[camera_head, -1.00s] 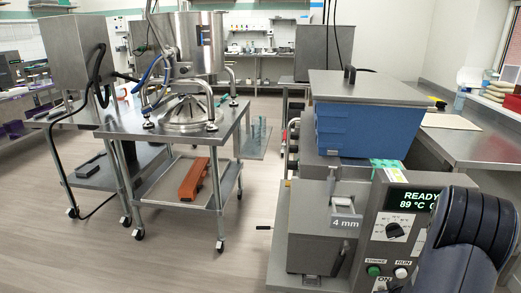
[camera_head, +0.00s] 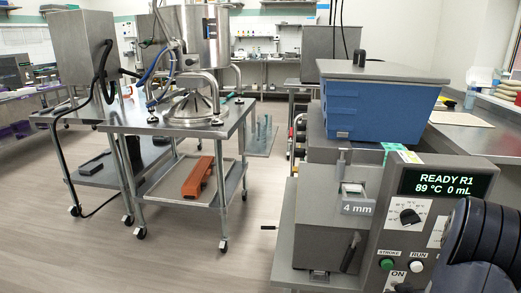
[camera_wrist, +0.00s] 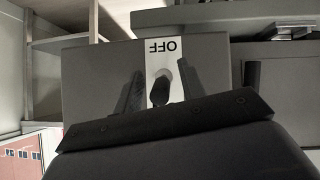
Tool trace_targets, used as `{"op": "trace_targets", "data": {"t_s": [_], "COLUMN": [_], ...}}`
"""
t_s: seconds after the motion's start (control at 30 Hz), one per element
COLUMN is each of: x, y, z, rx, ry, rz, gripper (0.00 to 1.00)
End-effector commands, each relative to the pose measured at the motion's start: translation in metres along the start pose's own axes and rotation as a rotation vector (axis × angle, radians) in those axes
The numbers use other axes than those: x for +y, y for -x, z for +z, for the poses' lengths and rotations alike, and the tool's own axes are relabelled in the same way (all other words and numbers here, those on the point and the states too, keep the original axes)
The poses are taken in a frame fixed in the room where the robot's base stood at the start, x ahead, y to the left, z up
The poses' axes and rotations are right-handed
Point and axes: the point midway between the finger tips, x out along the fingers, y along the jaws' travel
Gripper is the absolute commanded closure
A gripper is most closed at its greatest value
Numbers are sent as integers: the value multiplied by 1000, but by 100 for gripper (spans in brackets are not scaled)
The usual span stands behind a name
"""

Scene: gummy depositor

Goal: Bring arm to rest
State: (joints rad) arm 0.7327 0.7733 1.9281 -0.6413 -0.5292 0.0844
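My dark arm (camera_head: 478,245) shows at the lower right of the head view, in front of the depositor's panel; my gripper is hidden there. In the wrist view my gripper (camera_wrist: 160,82) has its two dark fingers apart, with nothing held between them. Past the fingers is a grey panel with a white OFF label (camera_wrist: 161,48), seen upside down. A dark lever on a pale round base (camera_wrist: 160,92) shows between the fingers; I cannot tell how far off it is.
The depositor's display (camera_head: 444,183) reads READY R1, 89 °C, 0 mL. A blue lidded hopper (camera_head: 375,110) sits on top. A steel cart (camera_head: 165,127) with a kettle stands at left, an orange-brown tool (camera_head: 197,176) on its lower shelf. The floor (camera_head: 180,260) between is clear.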

Motion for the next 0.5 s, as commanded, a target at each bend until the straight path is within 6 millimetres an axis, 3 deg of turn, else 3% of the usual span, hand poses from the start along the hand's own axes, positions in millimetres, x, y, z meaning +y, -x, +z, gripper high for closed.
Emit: {"op": "trace_targets", "data": {"t_s": [0.5], "x": [-2], "y": [-7], "z": [12], "rx": [181], "ry": [-16], "rz": [33], "gripper": [61]}}
